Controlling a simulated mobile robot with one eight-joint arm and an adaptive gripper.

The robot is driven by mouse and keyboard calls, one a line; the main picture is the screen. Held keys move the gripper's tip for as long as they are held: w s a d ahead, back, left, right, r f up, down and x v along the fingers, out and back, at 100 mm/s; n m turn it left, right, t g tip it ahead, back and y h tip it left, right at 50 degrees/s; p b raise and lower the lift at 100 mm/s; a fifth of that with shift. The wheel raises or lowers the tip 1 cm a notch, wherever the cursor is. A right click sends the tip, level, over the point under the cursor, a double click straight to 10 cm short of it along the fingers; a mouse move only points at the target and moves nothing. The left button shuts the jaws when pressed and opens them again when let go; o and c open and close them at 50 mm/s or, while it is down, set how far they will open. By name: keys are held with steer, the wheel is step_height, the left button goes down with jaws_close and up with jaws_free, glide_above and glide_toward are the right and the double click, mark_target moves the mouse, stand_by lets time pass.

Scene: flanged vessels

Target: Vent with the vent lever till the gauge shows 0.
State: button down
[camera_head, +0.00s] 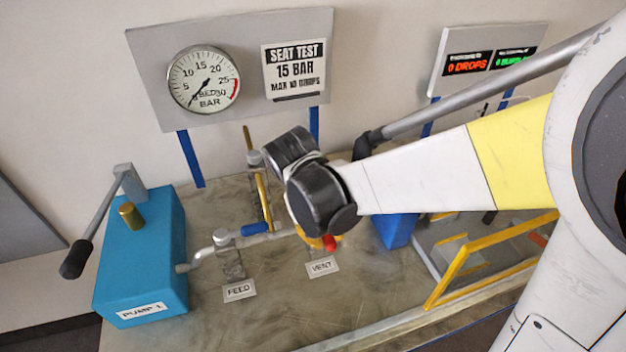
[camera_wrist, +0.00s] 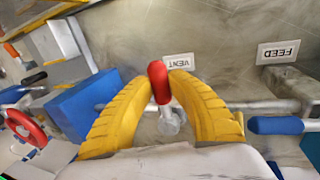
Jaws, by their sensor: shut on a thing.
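The vent lever has a red grip (camera_wrist: 159,82), which sits between the two yellow fingers of my gripper (camera_wrist: 157,80) in the wrist view. My gripper is shut on it. In the head view my wrist hides most of the gripper, and only the red tip (camera_head: 330,243) shows by the VENT label (camera_head: 322,267). The round gauge (camera_head: 204,80) is on the grey panel at the back left. Its needle points down and left, at or near the zero end of the scale; the exact reading is too small to tell.
The blue-handled feed lever (camera_head: 255,229) is just left of the vent, also in the wrist view (camera_wrist: 275,125). The blue pump (camera_head: 140,255) with its long handle stands at the left. A yellow frame (camera_head: 465,262) and a blue block (camera_head: 396,231) are at the right.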

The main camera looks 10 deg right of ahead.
steer(key=c, duration=1.2)
jaws_free()
steer(key=shift+a, duration=0.1)
steer(key=shift+c, duration=0.2)
steer(key=v, duration=1.2)
steer(key=s+d+f+t+y+b, duration=0.1)
steer(key=s+d+f+t+b, duration=0.1)
steer(key=d, duration=0.3)
steer(key=s+d+f+m+t+y+b, duration=0.1)
steer(key=s+d+f+t+y+b, duration=0.1)
steer(key=d, duration=0.4)
steer(key=s+f+t+b, duration=0.1)
steer(key=t, duration=0.1)
steer(key=shift+f+t, duration=0.25)
steer(key=shift+t, duration=0.15)
